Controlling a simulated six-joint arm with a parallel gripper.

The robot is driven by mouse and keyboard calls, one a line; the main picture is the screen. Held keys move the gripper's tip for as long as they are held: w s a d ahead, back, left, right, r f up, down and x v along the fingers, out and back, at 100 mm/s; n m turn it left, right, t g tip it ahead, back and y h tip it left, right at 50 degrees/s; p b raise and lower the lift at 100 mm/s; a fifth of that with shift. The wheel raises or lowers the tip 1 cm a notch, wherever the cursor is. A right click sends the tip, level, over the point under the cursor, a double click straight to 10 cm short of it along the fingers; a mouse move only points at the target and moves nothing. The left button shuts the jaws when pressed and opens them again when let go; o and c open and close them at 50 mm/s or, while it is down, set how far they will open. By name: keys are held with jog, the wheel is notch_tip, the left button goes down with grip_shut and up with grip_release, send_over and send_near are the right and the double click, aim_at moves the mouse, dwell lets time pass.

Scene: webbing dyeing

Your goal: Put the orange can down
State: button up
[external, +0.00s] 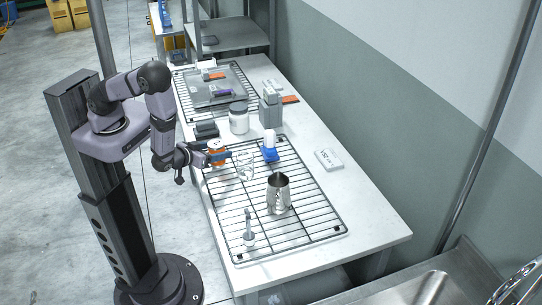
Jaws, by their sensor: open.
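The orange can (216,146) is in the external view, at the left edge of the white table, near the upper left corner of the front wire rack. It looks upright, with a pale top. My gripper (218,156) is at the can, with its fingers around it, and reads as open. Part of the can is hidden by the fingers. Whether the can's base touches the rack or table is too small to tell.
On the front wire rack (318,208) stand a clear glass (245,166), a metal pitcher (278,195), a blue-based white bottle (270,152) and a small upright tool (249,238). A white jar (239,122) and grey bottles (270,108) stand behind.

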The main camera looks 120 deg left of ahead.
aim_at(211, 152)
jog(key=shift+b+v, duration=0.75)
jog(key=shift+v, duration=3.2)
